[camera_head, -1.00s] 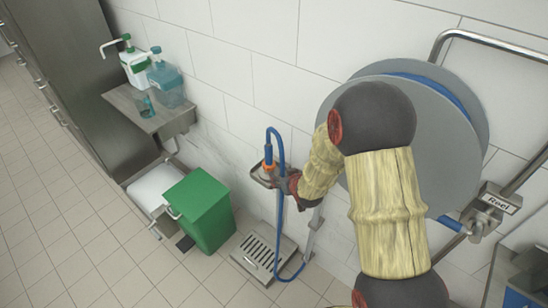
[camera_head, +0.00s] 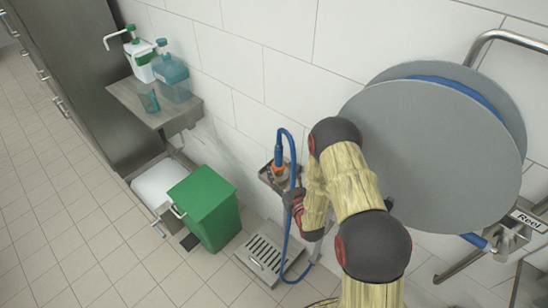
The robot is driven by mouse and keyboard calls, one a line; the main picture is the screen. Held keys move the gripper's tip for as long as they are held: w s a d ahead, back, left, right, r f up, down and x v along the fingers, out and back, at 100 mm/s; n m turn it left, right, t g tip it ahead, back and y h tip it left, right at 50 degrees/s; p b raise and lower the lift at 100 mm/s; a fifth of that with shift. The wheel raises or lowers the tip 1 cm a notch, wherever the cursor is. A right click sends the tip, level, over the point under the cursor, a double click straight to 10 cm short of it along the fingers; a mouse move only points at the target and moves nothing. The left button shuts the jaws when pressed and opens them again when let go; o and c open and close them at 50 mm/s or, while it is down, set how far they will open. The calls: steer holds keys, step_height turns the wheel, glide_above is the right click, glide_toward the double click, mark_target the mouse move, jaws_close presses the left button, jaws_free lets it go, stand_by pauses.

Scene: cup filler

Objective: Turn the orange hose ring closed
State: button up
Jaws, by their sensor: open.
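The orange hose ring (camera_head: 280,169) is a small band at the base of the blue hose's upright end, just above a small metal wall holder (camera_head: 268,178). The blue hose (camera_head: 299,150) loops over and hangs down to the floor. My gripper (camera_head: 290,195) is just below and right of the ring, beside the holder and hose. It appears apart from the ring and holds nothing I can see. It is open, but its fingers are small and hard to make out. How far the ring is turned is too small to tell.
A large grey hose reel (camera_head: 430,150) is on the wall at right, close to my arm. A green bin (camera_head: 206,208) and a floor drain grate (camera_head: 262,258) lie below. A shelf (camera_head: 150,104) with dispenser bottles is at left. The tiled floor at left is clear.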

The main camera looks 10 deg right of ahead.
steer(key=w, duration=0.2)
steer(key=w+b, duration=0.1)
steer(key=w, duration=0.2)
steer(key=w+a, duration=0.1)
steer(key=w, duration=0.1)
steer(key=shift+w, duration=0.15)
steer(key=shift+c, duration=0.3)
steer(key=c, duration=1.1)
steer(key=shift+c, duration=1.3)
